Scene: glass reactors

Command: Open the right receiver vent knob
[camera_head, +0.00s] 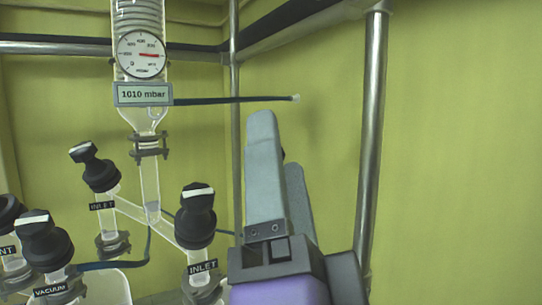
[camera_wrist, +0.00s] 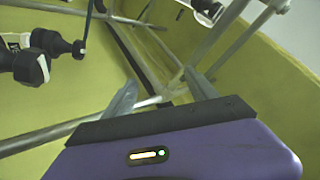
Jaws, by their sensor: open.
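My gripper (camera_head: 280,142) is open, pointing up at the right of the glassware in the head view, with nothing between its fingers. In the wrist view the fingers (camera_wrist: 160,82) stand apart over bare frame bars and yellow wall. A black knob at the far left edge (camera_head: 8,212) sits over a label cut off to "NT". Beside it is the VACUUM knob (camera_head: 44,243). Two INLET knobs (camera_head: 95,168) (camera_head: 198,215) stand nearer my gripper, all apart from it. Black knobs show at the left of the wrist view (camera_wrist: 30,66); their labels are not readable. I cannot tell which is the right receiver vent.
A glass column with a round gauge (camera_head: 142,54) and a "1010 mbar" sign (camera_head: 143,94) hangs above the knobs. A thin dark hose (camera_head: 235,100) sticks out right from it. A metal post (camera_head: 371,140) stands right of my gripper. The yellow wall behind is bare.

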